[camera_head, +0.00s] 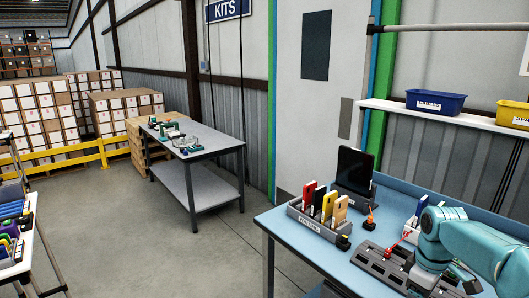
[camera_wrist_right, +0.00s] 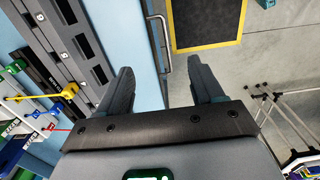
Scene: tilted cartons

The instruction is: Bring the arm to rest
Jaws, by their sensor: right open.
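My right arm (camera_head: 470,243), teal, comes in from the right edge of the head view over the blue workbench (camera_head: 300,240). Its gripper is not clearly visible there. In the right wrist view my right gripper (camera_wrist_right: 163,88) has its two dark fingers wide apart, with nothing between them. A light blue bench surface and edge and a metal bar show behind and between the fingers. My left arm and left gripper are not in view.
The workbench bears a grey slotted fixture (camera_head: 378,267), a holder with coloured cartons (camera_head: 328,205) and a dark screen (camera_head: 355,170). A blue bin (camera_head: 436,102) and a yellow bin (camera_head: 514,114) are on the shelf. Another table (camera_head: 200,138) stands beyond open floor (camera_head: 130,225).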

